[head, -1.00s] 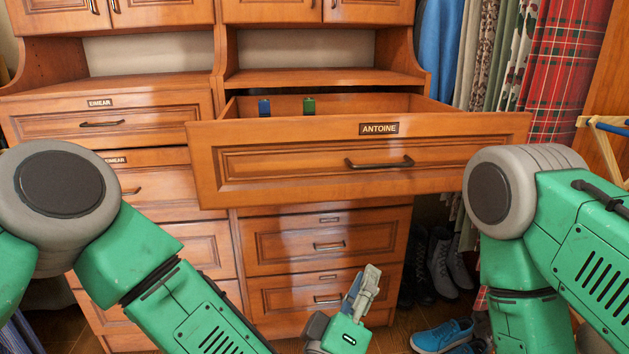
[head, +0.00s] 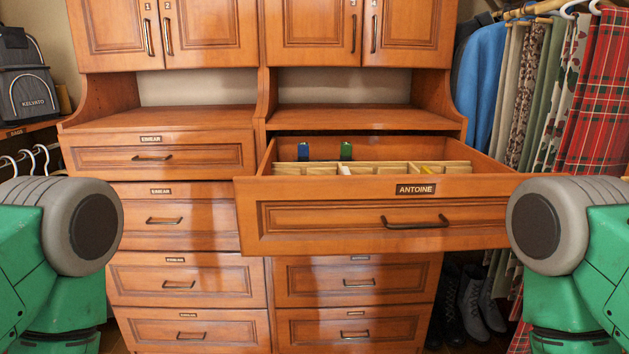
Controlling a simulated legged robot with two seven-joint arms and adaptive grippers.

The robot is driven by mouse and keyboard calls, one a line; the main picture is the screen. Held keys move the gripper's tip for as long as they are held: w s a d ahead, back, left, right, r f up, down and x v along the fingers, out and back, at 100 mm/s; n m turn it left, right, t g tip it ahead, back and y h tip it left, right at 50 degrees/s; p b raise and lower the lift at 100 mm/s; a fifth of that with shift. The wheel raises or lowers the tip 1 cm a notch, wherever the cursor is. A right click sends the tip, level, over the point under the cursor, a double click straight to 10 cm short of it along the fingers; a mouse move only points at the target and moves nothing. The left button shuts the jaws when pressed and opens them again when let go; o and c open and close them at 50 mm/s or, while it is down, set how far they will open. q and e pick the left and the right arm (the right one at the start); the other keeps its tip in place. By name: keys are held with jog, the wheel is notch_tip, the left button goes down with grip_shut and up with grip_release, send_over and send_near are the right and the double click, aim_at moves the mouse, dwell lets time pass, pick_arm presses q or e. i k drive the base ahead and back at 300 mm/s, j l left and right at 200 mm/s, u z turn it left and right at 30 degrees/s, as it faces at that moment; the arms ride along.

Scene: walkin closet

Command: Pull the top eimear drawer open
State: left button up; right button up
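The top Eimear drawer (head: 215,157) is the uppermost drawer of the left column and is shut. It has a dark bar handle (head: 152,157) and an EIMEAR label (head: 151,139) above it. A second drawer labelled EIMEAR (head: 165,205) lies just below it, also shut. Parts of both my arms show at the lower left and lower right edges. Neither gripper is in view.
The Antoine drawer (head: 330,225) in the right column stands pulled out, with a wooden divider (head: 380,168), a blue item (head: 304,151) and a green item (head: 346,150) inside. Clothes (head: 590,95) hang at right. Boots (head: 478,305) stand below. A bag (head: 27,80) sits at left.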

aim_at(225, 155)
jog(key=i+j+z, duration=0.3)
jog(key=z, duration=0.15)
jog(key=i+j+z, duration=0.2)
jog(key=j+z, duration=0.3)
